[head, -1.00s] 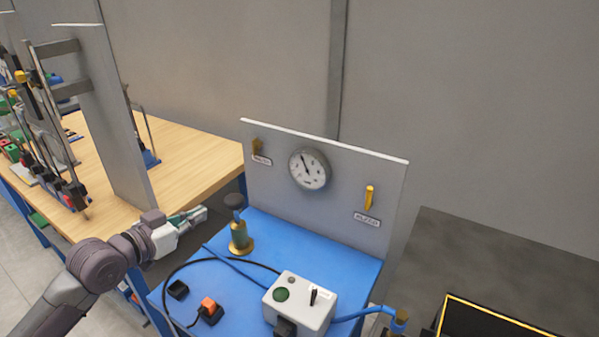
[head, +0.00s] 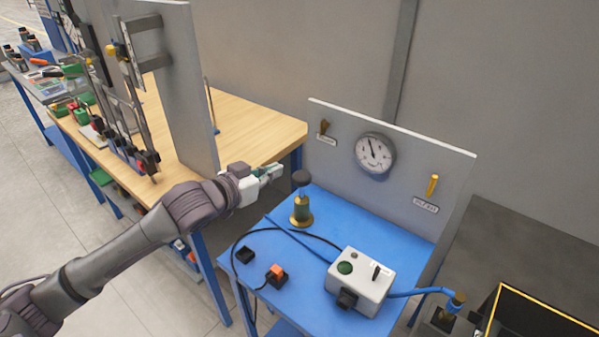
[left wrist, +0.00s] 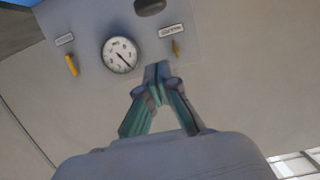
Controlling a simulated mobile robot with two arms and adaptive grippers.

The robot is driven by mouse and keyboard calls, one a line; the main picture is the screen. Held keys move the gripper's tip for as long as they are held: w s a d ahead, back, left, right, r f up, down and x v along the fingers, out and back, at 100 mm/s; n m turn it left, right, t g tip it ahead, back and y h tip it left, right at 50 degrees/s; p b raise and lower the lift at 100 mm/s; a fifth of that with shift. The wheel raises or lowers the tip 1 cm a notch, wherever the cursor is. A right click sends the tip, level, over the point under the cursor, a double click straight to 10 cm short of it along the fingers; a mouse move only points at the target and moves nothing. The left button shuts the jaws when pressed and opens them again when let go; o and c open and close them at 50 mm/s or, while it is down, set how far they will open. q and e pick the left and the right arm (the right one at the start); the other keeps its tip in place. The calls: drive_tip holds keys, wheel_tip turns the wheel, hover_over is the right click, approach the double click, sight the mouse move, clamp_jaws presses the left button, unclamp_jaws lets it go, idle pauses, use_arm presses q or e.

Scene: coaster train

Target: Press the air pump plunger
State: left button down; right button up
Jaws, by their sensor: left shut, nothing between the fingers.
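My left gripper (head: 275,170) is shut and empty, just left of the knob and slightly higher in the head view, with a small gap in the picture. In the left wrist view, the closed green-grey fingertips (left wrist: 157,76) point toward the panel. A dark rounded shape at the top edge there looks like the knob (left wrist: 150,6). My right gripper is not in view.
A grey panel (head: 400,200) with a dial gauge (head: 375,154), a yellow lever (head: 432,184) and a brown lever (head: 323,127) stands behind the pump. A white control box (head: 362,282), cables and an orange switch (head: 277,273) lie on the blue table (head: 325,225). A wooden bench (head: 250,125) is at left.

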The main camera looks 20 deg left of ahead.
use_arm(q)
drive_tip(key=p, duration=0.3)
hover_over(297, 180)
drive_tip(key=shift+w+d+f, duration=0.1)
drive_tip(key=shift+w+f, duration=0.1)
drive_tip(key=shift+f, duration=0.8)
wheel_tip(297, 180, down, 3)
drive_tip(key=shift+s+r+p, duration=0.1)
drive_tip(key=shift+p, duration=0.3)
drive_tip(key=shift+s+f, duration=0.1)
drive_tip(key=shift+f, duration=0.7)
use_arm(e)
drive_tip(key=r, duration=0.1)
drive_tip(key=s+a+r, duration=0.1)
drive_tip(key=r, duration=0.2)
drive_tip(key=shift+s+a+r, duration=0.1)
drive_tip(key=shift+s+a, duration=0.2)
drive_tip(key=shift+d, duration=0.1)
use_arm(q)
drive_tip(key=shift+f, duration=0.1)
